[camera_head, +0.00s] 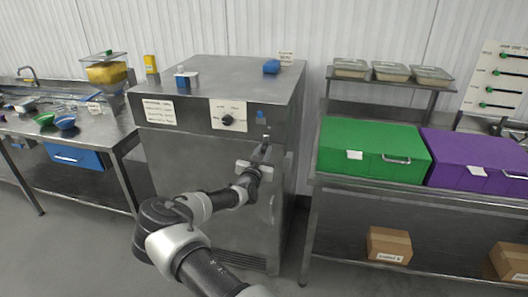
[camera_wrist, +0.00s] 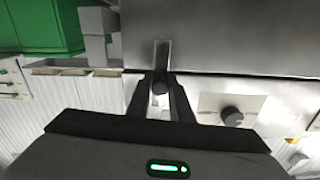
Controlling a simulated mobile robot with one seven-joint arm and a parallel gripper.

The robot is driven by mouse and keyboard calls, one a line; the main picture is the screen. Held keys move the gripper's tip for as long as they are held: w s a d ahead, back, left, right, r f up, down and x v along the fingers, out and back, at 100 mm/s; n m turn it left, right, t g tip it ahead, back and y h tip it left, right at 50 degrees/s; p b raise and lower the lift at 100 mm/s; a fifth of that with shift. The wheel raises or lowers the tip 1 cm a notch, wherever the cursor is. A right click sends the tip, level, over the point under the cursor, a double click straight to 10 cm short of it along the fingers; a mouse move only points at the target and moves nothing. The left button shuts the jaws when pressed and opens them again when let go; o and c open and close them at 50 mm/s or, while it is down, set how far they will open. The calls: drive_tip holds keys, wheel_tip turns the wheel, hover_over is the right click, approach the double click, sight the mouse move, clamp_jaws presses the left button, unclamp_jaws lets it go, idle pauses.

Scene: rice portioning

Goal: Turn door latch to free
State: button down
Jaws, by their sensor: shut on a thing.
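The steel cabinet (camera_head: 185,165) stands in the middle of the head view, with its door closed at the front. The door latch (camera_wrist: 162,55) is a narrow metal bar at the upper right of the cabinet front, seen end-up in the wrist view. My gripper (camera_head: 264,152) is at the latch; in the wrist view its two dark fingers (camera_wrist: 160,82) are closed around the latch's near end. The fingers hide part of the latch, and its exact turn is hard to tell in the head view.
A dark knob (camera_head: 227,120) on a white plate sits left of the latch; it also shows in the wrist view (camera_wrist: 232,116). Green (camera_head: 370,150) and purple (camera_head: 475,160) boxes stand on the right bench. A steel table (camera_head: 75,125) is at left.

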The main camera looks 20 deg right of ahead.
drive_tip(key=shift+w+a+r, duration=0.3)
drive_tip(key=shift+a, duration=0.2)
drive_tip(key=c, duration=1.6)
unclamp_jaws()
drive_tip(key=shift+f, duration=0.15)
drive_tip(key=shift+s+d, duration=0.15)
drive_tip(key=v, duration=1.7)
drive_tip(key=shift+s+b, duration=0.15)
drive_tip(key=shift+b, duration=0.15)
